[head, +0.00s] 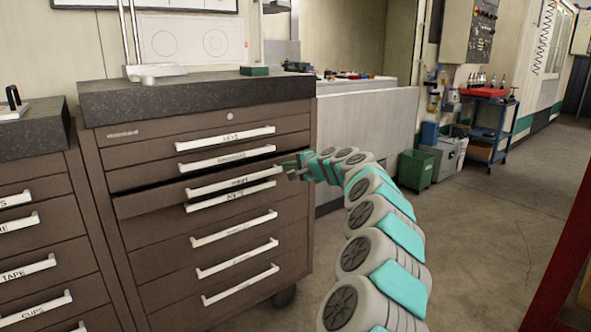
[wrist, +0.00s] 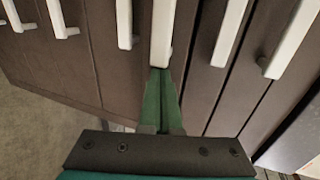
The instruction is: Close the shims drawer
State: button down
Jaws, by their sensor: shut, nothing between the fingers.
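A brown tool cabinet has several drawers with white handles. Its third drawer from the top (head: 150,199) stands slightly out, with a dark gap above its front. Its label is too small to read surely; I take it as the shims drawer. My gripper (head: 284,170) is at the right end of that drawer's white handle (head: 235,181). In the wrist view, the green fingers of my gripper (wrist: 161,72) are together, with tips at the near end of a white handle (wrist: 163,30). I cannot tell whether they touch it.
A dark stone top (head: 200,94) covers the cabinet, with a small green block (head: 254,71) on it. Another drawer cabinet (head: 35,255) stands at the left. A green bin (head: 416,170) and a blue cart (head: 487,125) stand behind at the right. The floor (head: 490,230) at right is clear.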

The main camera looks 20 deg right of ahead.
aim_at(282, 161)
jog(key=shift+w+a+p, duration=0.2)
jog(key=shift+w+a, duration=0.1)
jog(key=shift+w, duration=0.65)
jog(key=shift+w+a+p, duration=0.15)
jog(key=shift+w+a, duration=0.15)
jog(key=shift+w, duration=0.65)
jog(key=shift+r, duration=0.25)
